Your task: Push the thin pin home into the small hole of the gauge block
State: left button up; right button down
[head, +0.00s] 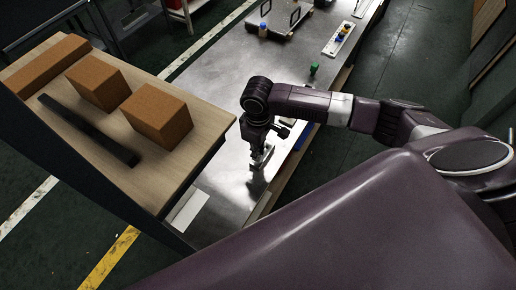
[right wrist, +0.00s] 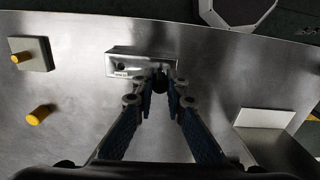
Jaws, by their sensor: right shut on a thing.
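The gauge block (right wrist: 112,64) is a small grey metal block with a label and a dark hole on its left part. It lies on the steel bench top and shows in the head view (head: 262,157) just below my right gripper. My right gripper (right wrist: 161,82) is shut on a thin dark piece, apparently the pin (right wrist: 159,79), at the near edge of the block's right part. The fingertips hide that part of the block. I cannot tell whether the pin is in a hole or how deep. My left gripper is not in view.
In the right wrist view, a grey plate (right wrist: 40,46) with an orange peg and a loose orange cylinder (right wrist: 38,115) lie at left. A pale plate (right wrist: 264,118) lies at right. Wooden shelf (head: 205,118) with brown boxes stands left of my arm. A green piece (head: 314,69) stands farther back.

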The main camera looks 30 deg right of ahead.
jog(key=shift+f, duration=0.95)
jog(key=c, duration=1.9)
grip_release()
jog(key=shift+r, duration=0.1)
notch_tip(320, 180, up, 12)
jog(key=shift+f, duration=0.15)
